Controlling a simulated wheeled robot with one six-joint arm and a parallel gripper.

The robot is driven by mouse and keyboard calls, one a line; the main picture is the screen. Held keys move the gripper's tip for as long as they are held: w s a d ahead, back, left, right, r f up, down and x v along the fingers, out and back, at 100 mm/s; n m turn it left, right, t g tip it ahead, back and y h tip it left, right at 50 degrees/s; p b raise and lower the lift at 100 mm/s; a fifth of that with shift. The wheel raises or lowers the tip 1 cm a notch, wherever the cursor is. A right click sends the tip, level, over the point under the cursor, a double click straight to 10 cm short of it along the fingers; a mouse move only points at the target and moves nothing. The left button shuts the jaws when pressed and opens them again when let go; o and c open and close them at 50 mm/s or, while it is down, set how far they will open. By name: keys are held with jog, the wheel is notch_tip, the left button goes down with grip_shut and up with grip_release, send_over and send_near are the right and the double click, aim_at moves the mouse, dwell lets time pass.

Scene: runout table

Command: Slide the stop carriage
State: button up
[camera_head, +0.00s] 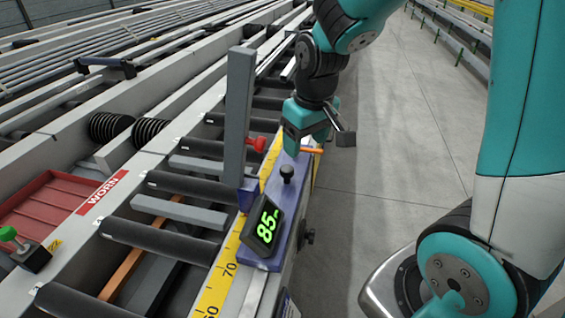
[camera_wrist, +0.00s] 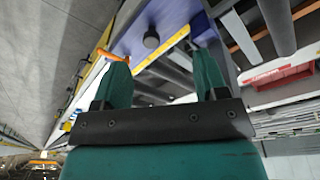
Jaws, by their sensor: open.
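The stop carriage (camera_head: 283,205) is a blue-purple plate on the yellow scale rail, with a tall grey stop post (camera_head: 238,115), a black knob (camera_head: 287,173), a red knob (camera_head: 257,144) and a display reading 85 (camera_head: 265,227). My gripper (camera_head: 306,146) is just beyond the black knob, near the carriage's far end and apart from the knob. In the wrist view its two teal fingers (camera_wrist: 163,82) are spread with nothing between them. The black knob (camera_wrist: 151,39) shows ahead of the fingers, and an orange lever (camera_wrist: 112,55) shows by the left finger.
The roller table (camera_head: 165,185) lies left of the carriage, with loose grey bars on it. A red tray (camera_head: 55,205) marked WORN and a green knob (camera_head: 8,233) are at the left. The yellow scale (camera_head: 215,290) runs along the near edge. Open concrete floor (camera_head: 375,140) lies to the right.

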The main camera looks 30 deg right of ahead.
aim_at(287, 168)
jog(key=w+d+n+g, duration=0.2)
jog(key=w+d+n, duration=0.1)
jog(key=w, duration=0.8)
notch_tip(287, 168, down, 17)
jog(key=shift+s+a+r+p, duration=0.1)
jog(key=shift+a+r+p, duration=0.05)
jog(key=shift+p, duration=0.55)
jog(key=shift+c, duration=0.2)
